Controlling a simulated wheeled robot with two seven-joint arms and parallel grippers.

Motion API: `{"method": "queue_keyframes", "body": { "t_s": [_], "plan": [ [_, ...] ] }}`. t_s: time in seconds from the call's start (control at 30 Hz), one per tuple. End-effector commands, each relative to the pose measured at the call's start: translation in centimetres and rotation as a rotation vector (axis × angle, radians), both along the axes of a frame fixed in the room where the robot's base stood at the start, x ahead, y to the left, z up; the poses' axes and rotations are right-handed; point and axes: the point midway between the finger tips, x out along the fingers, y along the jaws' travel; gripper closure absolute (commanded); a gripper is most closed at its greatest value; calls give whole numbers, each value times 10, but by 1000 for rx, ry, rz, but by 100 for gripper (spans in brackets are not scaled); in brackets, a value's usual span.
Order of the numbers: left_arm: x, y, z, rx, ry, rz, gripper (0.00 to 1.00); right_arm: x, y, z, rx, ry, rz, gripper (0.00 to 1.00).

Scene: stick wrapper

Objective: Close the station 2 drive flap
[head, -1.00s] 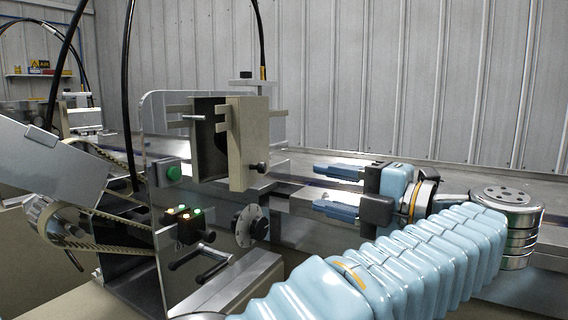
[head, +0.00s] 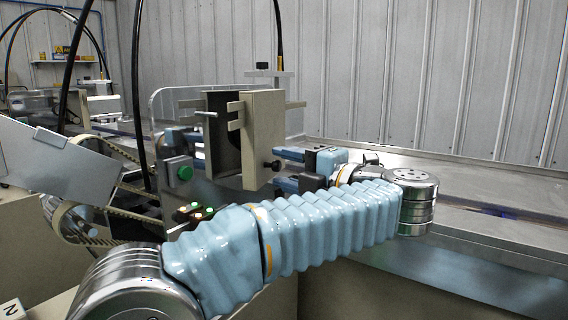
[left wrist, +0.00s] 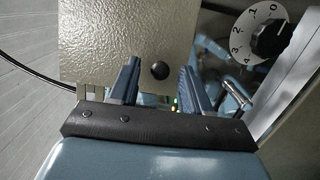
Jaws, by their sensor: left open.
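The drive flap is a beige plate (head: 262,130) on the machine, standing out from a dark open housing (head: 222,125); it looks open. A small black knob (head: 272,165) sits low on its face. In the left wrist view the flap (left wrist: 110,40) fills the upper middle, and its knob (left wrist: 160,70) appears between my fingertips. My left gripper (head: 281,169) is open and empty, with its blue fingers just right of the knob. Whether they touch the flap I cannot tell. My right gripper is not in view.
A numbered dial (left wrist: 262,35) and a bent lever are close beside my left gripper. Blue patches behind the housing are unclear. The steel bed (head: 480,205) at right is clear.

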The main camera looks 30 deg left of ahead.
Motion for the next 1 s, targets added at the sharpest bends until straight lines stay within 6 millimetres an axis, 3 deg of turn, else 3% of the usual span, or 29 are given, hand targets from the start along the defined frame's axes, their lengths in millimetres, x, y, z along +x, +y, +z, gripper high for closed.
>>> {"method": "queue_keyframes", "body": {
  "t_s": [0.37, 0.7, 1.0],
  "plan": [
    [2, 9, -1, 0, 1, 0, 52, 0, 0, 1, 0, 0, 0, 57],
    [2, 8, -1, 0, 1, 1, 100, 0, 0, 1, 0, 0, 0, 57],
    [1, 10, -2, -2, 1, -7, 100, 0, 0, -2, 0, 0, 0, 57]
  ]
}}
